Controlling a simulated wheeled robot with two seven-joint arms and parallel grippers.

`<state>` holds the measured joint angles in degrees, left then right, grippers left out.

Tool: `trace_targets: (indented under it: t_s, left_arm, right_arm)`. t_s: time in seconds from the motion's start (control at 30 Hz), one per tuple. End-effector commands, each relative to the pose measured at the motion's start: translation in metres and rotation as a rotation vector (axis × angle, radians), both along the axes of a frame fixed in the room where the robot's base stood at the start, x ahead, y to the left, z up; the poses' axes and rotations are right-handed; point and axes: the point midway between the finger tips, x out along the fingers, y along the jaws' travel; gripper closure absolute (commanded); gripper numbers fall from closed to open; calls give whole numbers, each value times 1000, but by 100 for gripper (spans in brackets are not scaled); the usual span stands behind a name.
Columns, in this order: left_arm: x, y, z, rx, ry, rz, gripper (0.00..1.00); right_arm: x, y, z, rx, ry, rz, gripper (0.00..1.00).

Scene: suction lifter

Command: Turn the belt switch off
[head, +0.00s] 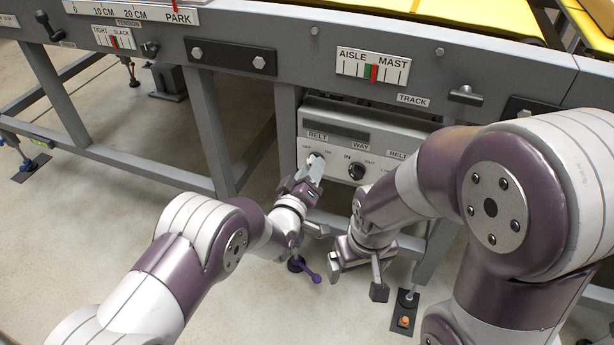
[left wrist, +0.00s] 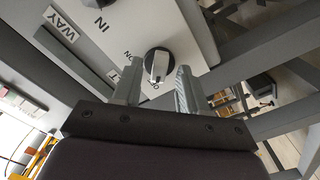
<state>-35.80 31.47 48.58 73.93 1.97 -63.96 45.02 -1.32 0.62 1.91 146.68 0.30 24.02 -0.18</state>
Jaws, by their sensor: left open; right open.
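The control panel (head: 385,140) is a light grey box under the grey frame, with BELT and WAY labels. The belt switch (left wrist: 160,65) is a round dark knob with a pale raised grip, seen in the left wrist view. In the head view it is mostly hidden behind my left gripper (head: 314,168). In the left wrist view my left gripper (left wrist: 160,82) is open, one finger on each side of the knob. I cannot tell whether either finger touches it. My right gripper (head: 357,277) is open and empty, below the panel.
The WAY knob (head: 356,171) is just right of the belt switch. A purple lever (head: 312,275) is low between my grippers. A floor plate with an orange button (head: 404,321) lies below right. A frame leg (head: 288,120) stands left of the panel.

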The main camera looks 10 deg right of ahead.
Motion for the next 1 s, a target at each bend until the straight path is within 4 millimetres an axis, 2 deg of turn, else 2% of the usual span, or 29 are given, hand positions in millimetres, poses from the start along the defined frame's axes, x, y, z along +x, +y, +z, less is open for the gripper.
trace_targets:
  t_s: [0.13,0.3,0.5,0.67,1.0]
  left_arm:
    - [-22,15,5,2,4,0,57]
    - [-62,42,5,3,4,-1,57]
    - [-95,64,2,2,4,0,57]
    - [-103,70,0,0,2,0,57]
    - [-103,70,0,1,1,0,57]
  right_arm:
    - [0,0,15,0,0,0,11]
    - [0,0,31,0,0,0,11]
    - [0,0,40,0,0,0,11]
    - [0,0,41,0,0,0,11]
    - [0,0,41,0,0,0,11]
